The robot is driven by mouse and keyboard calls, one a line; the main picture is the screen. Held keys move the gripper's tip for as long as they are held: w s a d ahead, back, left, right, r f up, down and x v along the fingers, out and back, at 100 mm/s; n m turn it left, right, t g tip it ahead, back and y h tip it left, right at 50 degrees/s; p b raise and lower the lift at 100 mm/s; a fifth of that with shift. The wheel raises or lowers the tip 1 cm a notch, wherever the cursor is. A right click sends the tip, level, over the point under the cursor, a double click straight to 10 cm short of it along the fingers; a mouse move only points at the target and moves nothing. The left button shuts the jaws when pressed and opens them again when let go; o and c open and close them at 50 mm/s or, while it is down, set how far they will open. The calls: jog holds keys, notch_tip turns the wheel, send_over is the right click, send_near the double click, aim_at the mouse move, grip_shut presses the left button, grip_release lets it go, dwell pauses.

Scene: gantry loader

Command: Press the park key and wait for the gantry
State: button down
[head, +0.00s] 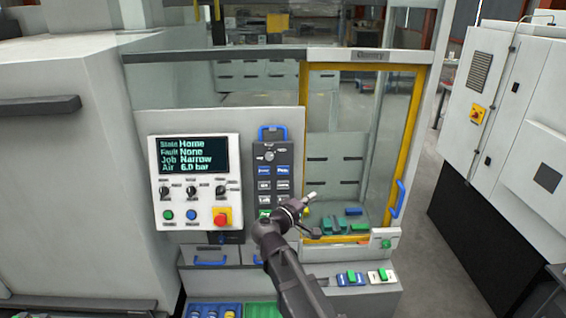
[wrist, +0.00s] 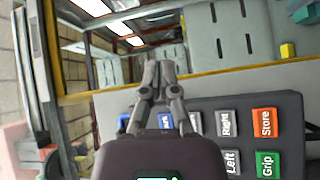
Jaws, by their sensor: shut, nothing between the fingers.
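A dark key pendant (head: 257,155) with a blue handle hangs on the machine front. The blue key at its top right, seemingly the park key (head: 283,170), shows clear of my arm. In the wrist view the park key (wrist: 165,122) is partly hidden behind my fingers, with only part of its lettering readable. My gripper (head: 310,197) is shut and empty, in front of and right of the pendant's lower end. It also shows in the wrist view (wrist: 160,66), apart from the keys as far as I can tell. The display (head: 193,155) reads State Home, Fault None, Job Narrow, Air 6.0 bar.
A yellow-framed glass door (head: 420,120) with a blue handle (head: 400,198) stands right of the pendant. A red stop button (head: 222,217) is on the panel left. A ledge below holds blue and green items. A white cabinet (head: 530,120) stands far right.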

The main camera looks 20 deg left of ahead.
aim_at(283, 170)
jog(key=s+a+r+n+t+y+p, duration=0.2)
jog(key=a+r, duration=0.4)
jog(key=a, duration=0.1)
jog(key=shift+s+a+n, duration=0.3)
jog(key=shift+a, duration=0.1)
jog(key=shift+w, duration=0.1)
jog(key=shift+w+a+f+b, duration=0.45)
jog(key=shift+w+a+f, duration=0.1)
jog(key=shift+w, duration=0.7)
jog(key=shift+w+a+f+b, duration=0.45)
jog(key=shift+w+a, duration=0.15)
jog(key=shift+w, duration=0.6)
jog(key=shift+w+a+f+b, duration=0.45)
jog(key=shift+w+a, duration=0.1)
jog(key=shift+w, duration=0.7)
